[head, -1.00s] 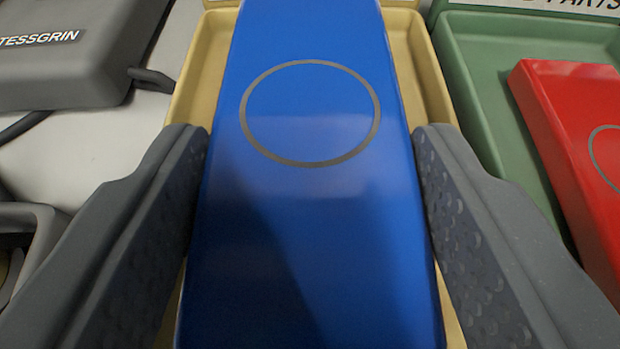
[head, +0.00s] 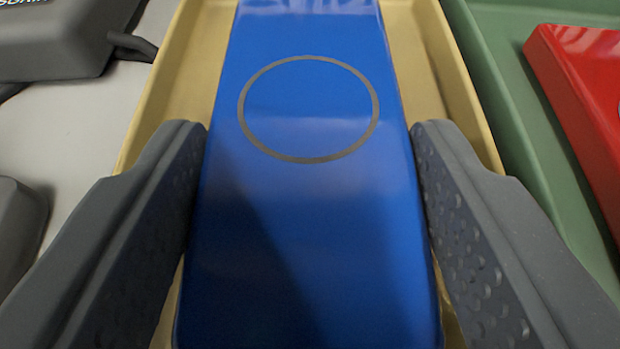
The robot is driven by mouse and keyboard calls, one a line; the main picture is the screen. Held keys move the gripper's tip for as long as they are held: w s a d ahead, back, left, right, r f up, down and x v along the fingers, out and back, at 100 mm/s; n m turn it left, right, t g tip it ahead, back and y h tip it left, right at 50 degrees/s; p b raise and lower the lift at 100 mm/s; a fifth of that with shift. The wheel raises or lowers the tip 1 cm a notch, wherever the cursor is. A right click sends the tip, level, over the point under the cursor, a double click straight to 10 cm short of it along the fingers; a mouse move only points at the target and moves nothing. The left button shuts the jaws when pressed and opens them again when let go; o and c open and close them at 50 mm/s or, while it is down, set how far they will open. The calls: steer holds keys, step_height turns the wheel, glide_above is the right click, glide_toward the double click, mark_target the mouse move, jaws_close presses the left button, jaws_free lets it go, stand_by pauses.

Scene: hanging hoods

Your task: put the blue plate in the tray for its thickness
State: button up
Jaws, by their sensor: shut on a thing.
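The blue plate (head: 308,220) is long, with a dark ring drawn on its face. It fills the middle of the head view. My gripper (head: 310,150) is shut on it, one grey finger against each long side. A yellow tray (head: 190,70) lies beneath the plate, and its side walls show to the left and right of it. The plate is over the tray, within its side walls as seen from here. I cannot tell whether the plate touches the tray floor. The plate's near end is cut off by the frame.
A green tray (head: 500,90) stands right beside the yellow one and holds a red plate (head: 585,95). A dark grey device (head: 60,40) with a cable lies on the pale table (head: 90,125) at the upper left. A grey object (head: 18,230) is at the left edge.

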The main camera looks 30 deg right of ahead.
steer(key=shift+f, duration=0.5)
steer(key=o, duration=1.1)
steer(key=shift+o, duration=0.2)
steer(key=p+v, duration=0.2)
steer(key=v, duration=0.9)
steer(key=shift+s+a+r, duration=0.15)
steer(key=shift+s, duration=0.05)
steer(key=shift+v, duration=1.1)
